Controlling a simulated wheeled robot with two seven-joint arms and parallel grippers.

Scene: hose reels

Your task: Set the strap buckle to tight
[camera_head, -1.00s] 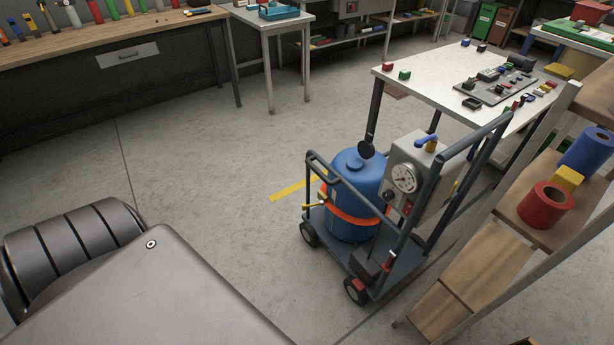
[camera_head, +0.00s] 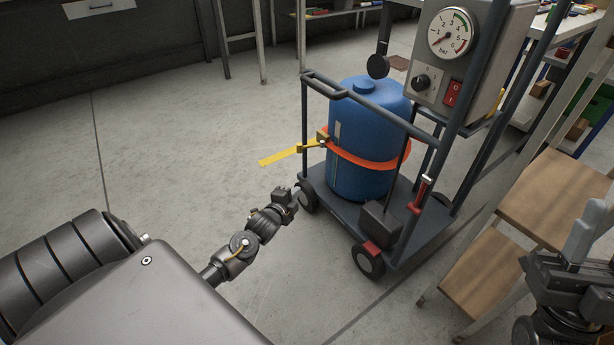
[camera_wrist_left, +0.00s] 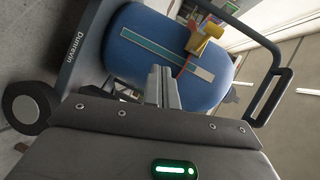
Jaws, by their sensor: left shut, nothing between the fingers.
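A blue tank (camera_head: 368,150) stands upright on a dark trolley (camera_head: 420,240) with an orange strap (camera_head: 365,160) around its middle. The yellow strap buckle (camera_head: 322,137) is on the tank's left side. In the left wrist view the buckle (camera_wrist_left: 205,37) is beyond my fingertips, up and to the right, in front of the tank (camera_wrist_left: 140,40). My left gripper (camera_head: 288,197) is shut and empty, low and left of the trolley, apart from the buckle. The left wrist view shows its fingers (camera_wrist_left: 162,75) together. My right gripper (camera_head: 578,243) is at the right edge; its jaw gap is unclear.
A grey panel (camera_head: 480,40) with a gauge, a black knob and a red switch is on the trolley's right side. The trolley's tube handle (camera_head: 375,103) passes near the tank. A wooden shelf (camera_head: 550,195) stands at right. The floor at left is clear.

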